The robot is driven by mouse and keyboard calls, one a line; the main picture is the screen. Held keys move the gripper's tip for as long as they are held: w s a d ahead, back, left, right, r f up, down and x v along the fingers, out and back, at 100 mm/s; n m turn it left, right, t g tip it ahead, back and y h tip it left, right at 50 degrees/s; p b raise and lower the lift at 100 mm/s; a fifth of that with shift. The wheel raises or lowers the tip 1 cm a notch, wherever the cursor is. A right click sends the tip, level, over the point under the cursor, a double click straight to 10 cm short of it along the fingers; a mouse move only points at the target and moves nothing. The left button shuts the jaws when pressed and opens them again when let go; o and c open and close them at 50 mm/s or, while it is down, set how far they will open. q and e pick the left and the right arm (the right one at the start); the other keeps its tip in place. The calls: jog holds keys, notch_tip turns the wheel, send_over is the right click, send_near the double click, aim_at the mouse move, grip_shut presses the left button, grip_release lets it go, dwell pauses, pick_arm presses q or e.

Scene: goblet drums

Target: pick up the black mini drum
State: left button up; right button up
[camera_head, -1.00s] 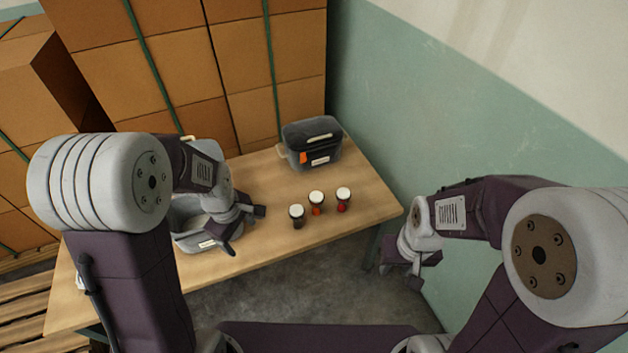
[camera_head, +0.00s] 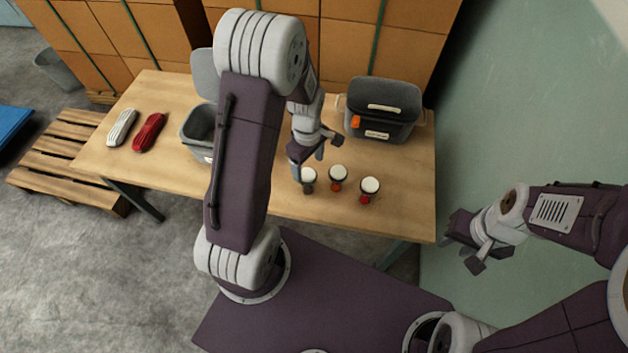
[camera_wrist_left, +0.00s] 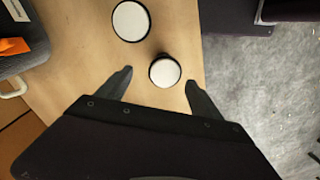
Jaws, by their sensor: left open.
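The black mini drum (camera_head: 308,186) stands upright on the wooden table (camera_head: 400,205), the leftmost of a row of three drums with white heads. My left gripper (camera_head: 318,152) is open and empty, just behind and above it. In the left wrist view, a white drum head with a dark rim (camera_wrist_left: 165,71), apparently the black drum's, lies ahead of and between the two spread fingers (camera_wrist_left: 158,90). Its body is mostly hidden below the head. My right gripper (camera_head: 460,254) is open and empty, off the table's right side.
A grey open bin (camera_head: 196,130), a white bundle (camera_head: 122,127) and a red bundle (camera_head: 149,132) lie left. The table's front edge is near the drums.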

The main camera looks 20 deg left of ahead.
aim_at(308, 172)
pick_arm(q)
jog(key=shift+s+a, duration=0.15)
jog(key=shift+a, duration=0.05)
jog(key=f, duration=0.2)
jog(key=f+b, duration=0.1)
jog(key=shift+d+f, duration=0.2)
jog(key=shift+f, duration=0.35)
jog(key=f+b, duration=0.1)
jog(key=f, duration=0.4)
jog(key=shift+s+a+b, duration=0.15)
jog(key=shift+s+b, duration=0.05)
jog(key=shift+b, duration=0.2)
jog(key=c, duration=1.4)
